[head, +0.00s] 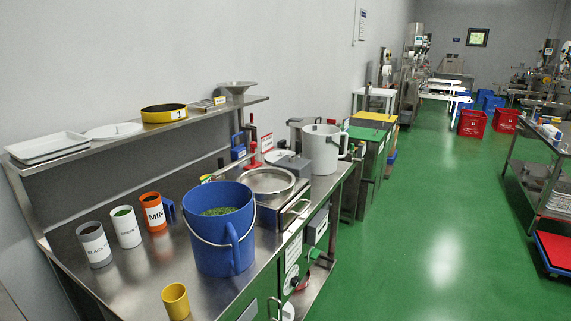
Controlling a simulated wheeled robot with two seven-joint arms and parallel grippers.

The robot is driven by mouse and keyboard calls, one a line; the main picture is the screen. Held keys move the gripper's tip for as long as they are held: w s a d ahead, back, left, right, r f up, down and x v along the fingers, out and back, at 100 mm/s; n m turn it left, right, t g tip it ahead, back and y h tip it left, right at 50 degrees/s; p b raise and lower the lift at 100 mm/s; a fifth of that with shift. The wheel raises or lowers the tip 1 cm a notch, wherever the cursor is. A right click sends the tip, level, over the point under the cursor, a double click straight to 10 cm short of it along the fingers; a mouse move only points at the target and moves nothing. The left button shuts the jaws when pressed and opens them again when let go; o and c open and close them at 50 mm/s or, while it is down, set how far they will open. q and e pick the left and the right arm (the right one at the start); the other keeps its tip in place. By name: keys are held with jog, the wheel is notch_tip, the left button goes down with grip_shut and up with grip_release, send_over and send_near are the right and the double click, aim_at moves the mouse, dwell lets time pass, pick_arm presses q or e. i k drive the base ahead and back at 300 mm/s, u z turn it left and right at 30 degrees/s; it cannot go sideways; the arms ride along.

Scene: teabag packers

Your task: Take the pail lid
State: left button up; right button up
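A flat white round lid (113,131) with a small knob lies on the raised steel shelf, between white trays and a yellow ring; I cannot tell for certain that it is the pail lid. A blue pail (224,247) with a wire handle stands uncovered on the steel counter, with green leafy stuff inside. A white pail or jug (321,150) stands further back on the counter. Neither of my grippers is in view.
White trays (47,145) lie at the shelf's left end, and a yellow ring marked 1 (163,113) sits right of the lid. Labelled cups (125,227), a yellow cup (176,301) and a steel scale (270,181) stand on the counter. Green floor (450,240) on the right is clear.

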aim_at(272, 157)
jog(key=z, duration=0.8)
jog(key=k, duration=1.1)
jog(key=z, duration=0.85)
jog(key=i, duration=2.6)
jog(key=u, duration=0.45)
jog(key=i, duration=2)
jog(key=u, duration=0.65)
jog(key=i, duration=1.85)
jog(key=u, duration=2.25)
jog(key=i, duration=0.95)
jog(key=u, duration=0.9)
jog(key=i, duration=0.3)
jog(key=u, duration=0.2)
